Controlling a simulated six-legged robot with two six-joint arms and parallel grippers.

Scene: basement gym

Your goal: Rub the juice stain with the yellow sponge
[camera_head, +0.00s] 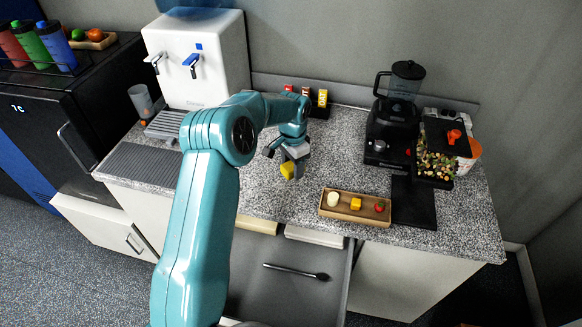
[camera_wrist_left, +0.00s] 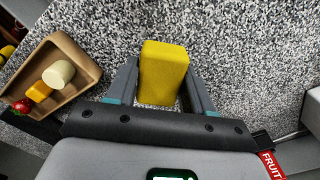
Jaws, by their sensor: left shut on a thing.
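The yellow sponge (camera_head: 287,170) is held between the fingers of my left gripper (camera_head: 291,163), over the speckled countertop (camera_head: 270,205). The left wrist view shows the sponge (camera_wrist_left: 163,73) as an upright yellow block between the two fingers of the gripper (camera_wrist_left: 161,90). I cannot tell whether the sponge touches the counter. No juice stain can be made out in either view; it may be hidden by the arm or the sponge. My right gripper is not in view.
A wooden tray (camera_head: 334,215) with small food pieces sits right of the gripper. A blender (camera_head: 392,120) and a dark board (camera_head: 413,203) stand further right. A white water dispenser (camera_head: 205,75) is at back left. Below the counter, an open drawer (camera_head: 262,300) holds a dark utensil (camera_head: 296,271).

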